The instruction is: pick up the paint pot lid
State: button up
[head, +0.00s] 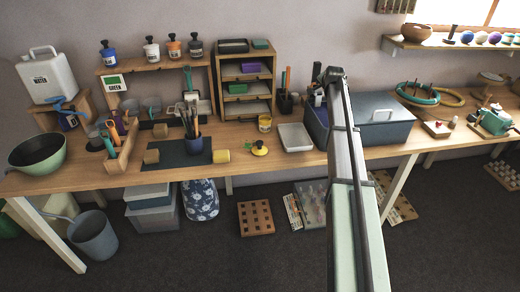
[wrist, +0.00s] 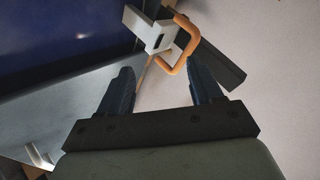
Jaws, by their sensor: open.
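The paint pot lid seems to be the small yellow disc with a dark knob (head: 259,149) lying on the wooden table in the head view. It lies in front of a small yellow-labelled pot (head: 264,124). The lid does not show in the wrist view. My gripper (wrist: 162,78) is open and empty in the wrist view, its two dark fingers spread apart. In the head view my arm reaches up over the table, to the right of the lid, and its gripper end is not clearly visible there.
A white tray (head: 295,137) and a blue box with a grey lid (head: 392,111) stand right of the lid. A yellow cylinder (head: 221,156) and a dark brush cup (head: 194,145) stand left. An orange hook (wrist: 183,45) with a pale block (wrist: 152,36) is beyond my fingers.

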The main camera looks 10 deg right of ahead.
jog(key=s+a+f+m+g+y, duration=0.1)
jog(key=s+a+f+g, duration=0.1)
jog(key=a, duration=0.6)
jog(key=s+a+f+g+y, duration=0.1)
jog(key=a+f+g, duration=0.1)
jog(key=a, duration=0.7)
jog(key=m+g, duration=0.1)
jog(key=g, duration=0.5)
send_over(259, 142)
jog(key=f, duration=0.2)
jog(key=shift+y, duration=0.3)
jog(key=f, duration=0.7)
jog(key=shift+w+a+f, duration=0.1)
jog(key=shift+a+f, duration=0.1)
jog(key=shift+f, duration=0.15)
jog(key=shift+s+d+f, duration=0.1)
jog(key=shift+d+f, duration=0.05)
jog(key=shift+f, duration=1.15)
jog(key=shift+s+d+f, duration=0.1)
jog(key=shift+f, duration=1.2)
jog(key=shift+c, duration=0.5)
jog(key=c, duration=1)
jog(key=shift+r, duration=0.1)
